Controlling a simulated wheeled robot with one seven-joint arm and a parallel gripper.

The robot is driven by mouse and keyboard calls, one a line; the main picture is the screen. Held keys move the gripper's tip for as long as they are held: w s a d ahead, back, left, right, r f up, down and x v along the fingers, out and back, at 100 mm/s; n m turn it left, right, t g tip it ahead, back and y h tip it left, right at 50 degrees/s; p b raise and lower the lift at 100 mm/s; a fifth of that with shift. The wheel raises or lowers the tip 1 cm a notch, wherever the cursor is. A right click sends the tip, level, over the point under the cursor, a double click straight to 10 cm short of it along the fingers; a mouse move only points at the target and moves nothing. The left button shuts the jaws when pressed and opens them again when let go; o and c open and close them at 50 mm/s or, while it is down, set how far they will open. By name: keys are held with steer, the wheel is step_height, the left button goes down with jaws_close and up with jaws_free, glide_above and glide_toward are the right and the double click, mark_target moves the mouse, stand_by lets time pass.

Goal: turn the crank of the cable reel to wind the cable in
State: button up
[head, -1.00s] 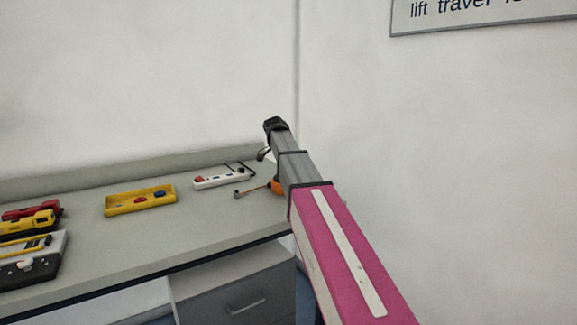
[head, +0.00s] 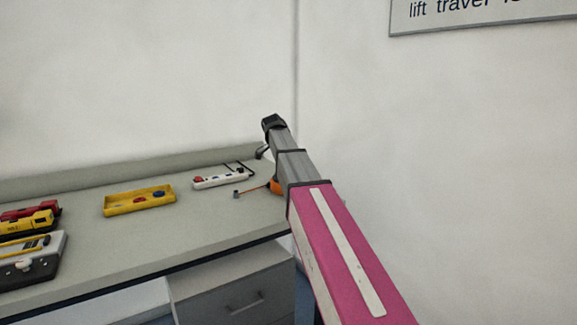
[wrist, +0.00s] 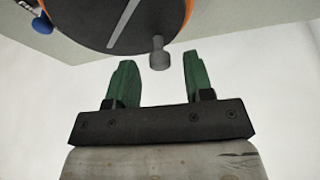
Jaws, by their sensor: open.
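The cable reel (head: 275,187) is orange and mostly hidden behind my arm in the head view. Its cable (head: 255,189) runs left over the bench to a small dark end piece (head: 236,194). In the wrist view the reel shows as a dark disc (wrist: 85,28) with an orange rim. A grey crank arm (wrist: 124,22) lies across its face. A grey crank knob (wrist: 159,55) sticks out near the disc's lower edge. My gripper (wrist: 159,62) is open, its green fingers on either side of the knob, with gaps to both.
The bench (head: 165,225) also holds a white power strip (head: 220,177), a yellow tray (head: 110,208) with red and blue pieces, and yellow and red devices at the left. A wall stands close behind and to the right.

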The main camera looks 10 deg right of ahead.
steer(key=v, duration=1)
steer(key=s+d+n+t+y, duration=0.3)
steer(key=d+n+y, duration=0.3)
steer(key=n, duration=1.2)
steer(key=x, duration=1)
steer(key=shift+w+f, duration=0.1)
steer(key=shift+f, duration=0.3)
jaws_close()
